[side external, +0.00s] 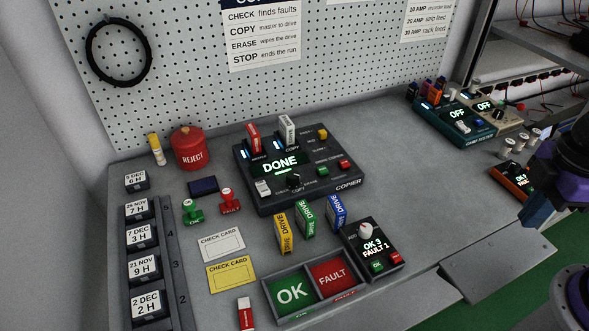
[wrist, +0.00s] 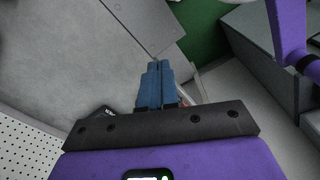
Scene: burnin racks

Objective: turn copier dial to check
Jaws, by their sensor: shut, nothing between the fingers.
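The copier (side external: 300,168) is a dark box near the middle of the bench in the side external view. Its green display reads DONE. Its dial (side external: 294,181) is a small dark knob on the lower part of the panel, near the words CHECK and COPY; its exact setting is too small to tell. A red drive and a white drive stand in its slots.
Yellow, green and blue drives (side external: 307,217) stand before the copier. A small tester (side external: 374,252) reads OK 3, FAULT 1. The OK/FAULT tray (side external: 318,291) lies at the front. A red REJECT pot (side external: 191,150) stands behind left. Grey bench at front right is clear.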

